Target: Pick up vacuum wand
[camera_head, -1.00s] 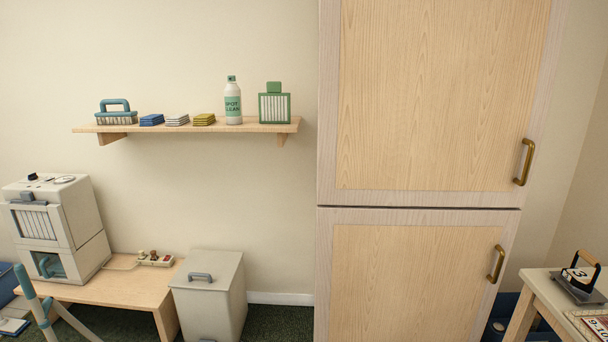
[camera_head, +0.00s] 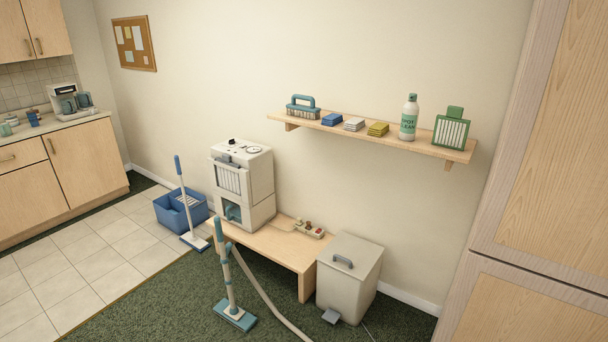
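The vacuum wand (camera_head: 228,277) stands nearly upright on the dark green carpet, in front of the low wooden bench. It has a teal handle at the top, a pale tube and a flat teal floor head at the bottom. A pale hose (camera_head: 268,296) runs from near its upper part down to the right and out of the bottom of the picture. Neither of my grippers shows in the head view.
The low bench (camera_head: 283,253) carries a white boxy machine (camera_head: 243,186) and a power strip (camera_head: 309,229). A pedal bin (camera_head: 348,277) stands right of it, below a wall shelf (camera_head: 375,137). A blue bucket (camera_head: 181,211) and mop (camera_head: 187,203) stand left. Carpet and tiles at front left are clear.

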